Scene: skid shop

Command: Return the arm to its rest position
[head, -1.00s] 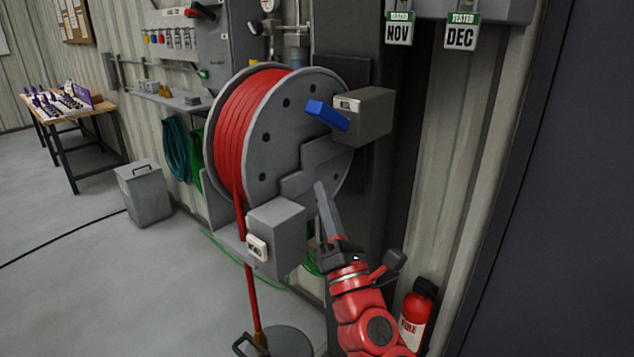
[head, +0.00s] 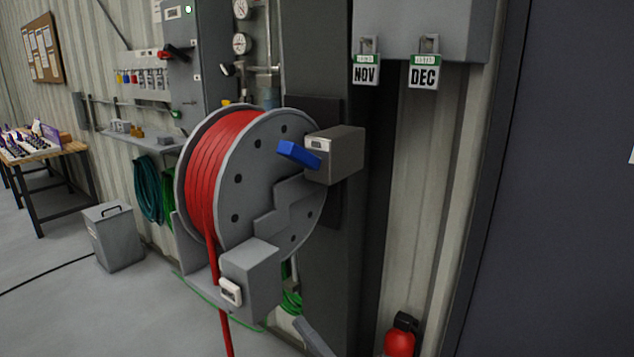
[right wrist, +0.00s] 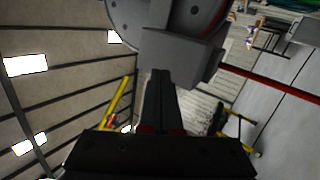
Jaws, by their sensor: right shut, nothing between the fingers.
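My right gripper (head: 314,338) shows only as a grey finger tip at the bottom edge of the head view, below the hose reel (head: 250,190). In the right wrist view its two dark fingers (right wrist: 160,76) are together with nothing between them. They point toward the underside of the grey box below the reel, with no clear contact seen. The rest of the red right arm is out of the head view. My left gripper is in neither view.
The reel holds red hose, with a grey box (head: 252,282) below and a blue lever (head: 298,154) at its right. A fire extinguisher (head: 400,340) stands at the lower right. A grey bin (head: 115,238) and a workbench (head: 75,150) are at left. Open floor lies between.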

